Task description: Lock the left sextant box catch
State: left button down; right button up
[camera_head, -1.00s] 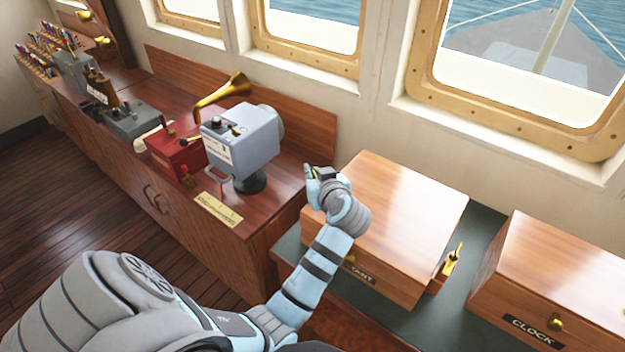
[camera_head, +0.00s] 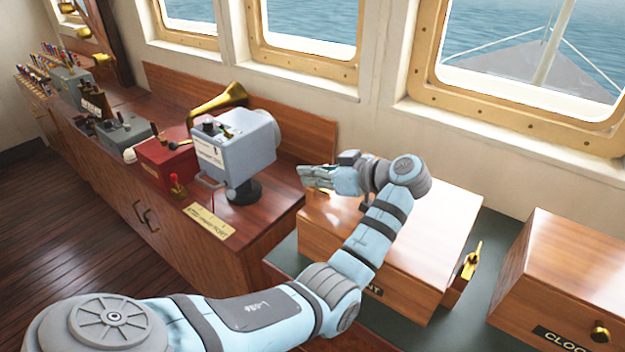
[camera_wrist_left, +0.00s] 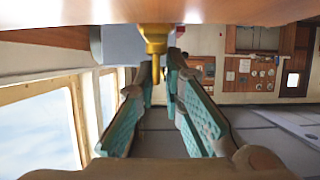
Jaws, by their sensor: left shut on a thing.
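The wooden sextant box (camera_head: 432,226) stands closed on the green-topped counter, its label partly covered by my arm. My left gripper (camera_head: 312,177) is at the box's upper left edge in the head view, with my wrist over the lid. In the left wrist view, a brass catch (camera_wrist_left: 154,38) hangs from the wooden box surface (camera_wrist_left: 220,10), and my left gripper (camera_wrist_left: 163,72) is shut on its narrow lower part. This left catch is hidden in the head view. A brass catch on the box's right side (camera_head: 470,262) is visible. My right gripper is not in view.
A grey instrument (camera_head: 240,150) with a brass horn (camera_head: 220,103) stands on the wooden console to the left, close to my gripper. The clock box (camera_head: 570,275) stands to the right, with a narrow green strip between the boxes. Windows line the wall behind.

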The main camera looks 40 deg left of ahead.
pick_arm(q)
jog(key=shift+r, duration=0.2)
jog(key=c, duration=1.8)
grip_release()
jog(key=shift+w+a, duration=0.1)
jog(key=shift+w+f, duration=0.1)
jog(key=shift+f, duration=0.15)
jog(key=v, duration=1.2)
jog(key=shift+r, duration=0.1)
jog(key=shift+a, duration=0.1)
